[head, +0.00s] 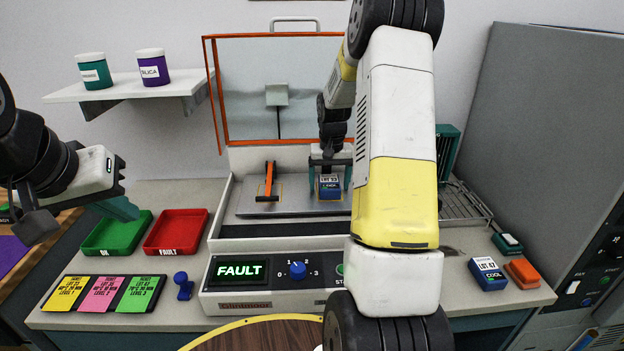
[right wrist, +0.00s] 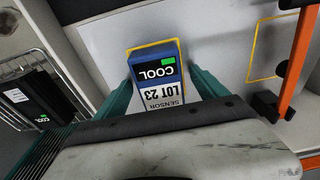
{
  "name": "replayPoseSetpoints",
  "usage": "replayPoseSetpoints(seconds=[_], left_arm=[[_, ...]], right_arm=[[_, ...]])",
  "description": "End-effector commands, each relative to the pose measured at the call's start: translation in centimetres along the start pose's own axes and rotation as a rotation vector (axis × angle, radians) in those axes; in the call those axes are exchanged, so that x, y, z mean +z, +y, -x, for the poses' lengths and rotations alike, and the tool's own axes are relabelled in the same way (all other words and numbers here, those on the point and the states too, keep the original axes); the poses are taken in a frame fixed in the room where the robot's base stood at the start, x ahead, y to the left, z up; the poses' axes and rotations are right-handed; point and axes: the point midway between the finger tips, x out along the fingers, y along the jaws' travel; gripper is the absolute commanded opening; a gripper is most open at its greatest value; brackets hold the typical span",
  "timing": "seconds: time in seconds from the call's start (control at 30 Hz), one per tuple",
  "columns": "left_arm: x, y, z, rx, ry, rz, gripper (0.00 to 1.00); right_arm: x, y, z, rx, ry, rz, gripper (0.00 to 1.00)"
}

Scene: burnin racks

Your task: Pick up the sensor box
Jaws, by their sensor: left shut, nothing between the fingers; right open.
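A blue sensor box (head: 329,191) with a white label stands on the metal plate inside the open burn-in unit. In the right wrist view the box (right wrist: 156,72) shows a green patch and the words COOL, LOT 23 and SENSOR. My right gripper (head: 330,180) is above the box, open, its teal fingers on either side of it. In the right wrist view I cannot tell whether the fingers (right wrist: 165,92) touch the box. My left gripper (head: 122,209) is shut and empty, above the counter at the left, far from the box.
An orange clamp (head: 268,184) stands left of the box in the unit; the clear orange-edged lid (head: 240,90) is raised behind. A green tray (head: 118,234) and a red tray (head: 176,233) lie left. A second blue box, LOT 47 (head: 488,274), sits right.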

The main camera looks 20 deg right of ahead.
Motion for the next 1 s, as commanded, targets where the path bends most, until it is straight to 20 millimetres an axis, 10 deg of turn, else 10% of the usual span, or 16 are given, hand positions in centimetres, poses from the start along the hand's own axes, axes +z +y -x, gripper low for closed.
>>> replayPoseSetpoints(seconds=[0.5,0.9,1.0], left_arm=[[-0.01,0.00,0.00,0.000,0.000,0.000,0.00],[0.00,0.00,0.00,0.000,0.000,0.000,0.00],[0.00,0.00,0.00,0.000,0.000,0.000,0.00]], right_arm=[[0.09,0.00,-0.35,0.000,-0.002,0.000,0.82],[0.08,0.00,-0.32,0.000,-0.001,0.000,0.08],[0.08,-0.01,-0.33,0.000,-0.001,0.000,0.08]])
